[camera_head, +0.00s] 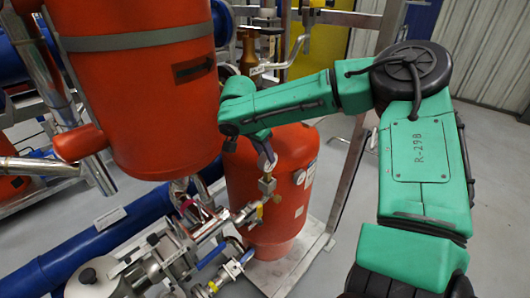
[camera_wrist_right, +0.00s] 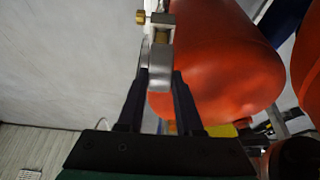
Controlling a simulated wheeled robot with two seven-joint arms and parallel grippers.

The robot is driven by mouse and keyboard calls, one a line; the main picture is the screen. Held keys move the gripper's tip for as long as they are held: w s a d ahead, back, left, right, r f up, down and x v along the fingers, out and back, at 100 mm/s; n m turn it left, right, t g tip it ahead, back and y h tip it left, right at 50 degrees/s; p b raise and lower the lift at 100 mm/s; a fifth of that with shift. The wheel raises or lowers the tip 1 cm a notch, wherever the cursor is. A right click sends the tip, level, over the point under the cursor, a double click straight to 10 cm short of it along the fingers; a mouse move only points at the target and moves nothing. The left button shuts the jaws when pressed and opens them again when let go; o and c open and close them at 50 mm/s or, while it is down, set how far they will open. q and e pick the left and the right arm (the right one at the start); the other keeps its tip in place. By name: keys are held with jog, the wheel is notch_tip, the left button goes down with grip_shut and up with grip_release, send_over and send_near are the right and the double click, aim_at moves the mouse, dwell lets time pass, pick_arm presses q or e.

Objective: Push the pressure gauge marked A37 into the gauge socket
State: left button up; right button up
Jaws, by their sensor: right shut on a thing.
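My right gripper (camera_head: 266,158) points down beside the lower red tank, just above a small silver fitting (camera_head: 267,185). In the right wrist view its two black fingers (camera_wrist_right: 161,78) are closed about a silver piece (camera_wrist_right: 160,66), seen edge-on, which I take to be the pressure gauge. No dial face or A37 mark can be read. The piece lies in line with a fitting with a brass knob (camera_wrist_right: 141,17) just beyond the fingertips. I cannot tell whether the piece is seated in a socket. My left gripper is out of view.
A large orange-red vessel (camera_head: 150,100) hangs at the left of my right forearm. The lower red tank (camera_head: 262,225) stands close behind the fitting. Valves and pipework (camera_head: 165,255) and a blue pipe (camera_head: 85,245) fill the lower left. Grey floor (camera_head: 325,265) is open at the right.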

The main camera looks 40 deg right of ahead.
jog(key=shift+f, duration=0.4)
jog(key=shift+f+b, duration=0.65)
jog(key=shift+b, duration=0.05)
dwell(0.3)
jog(key=shift+f+b, duration=0.3)
jog(key=shift+f, duration=0.15)
jog(key=o, duration=1.1)
jog(key=shift+c, duration=0.2)
jog(key=o, duration=0.3)
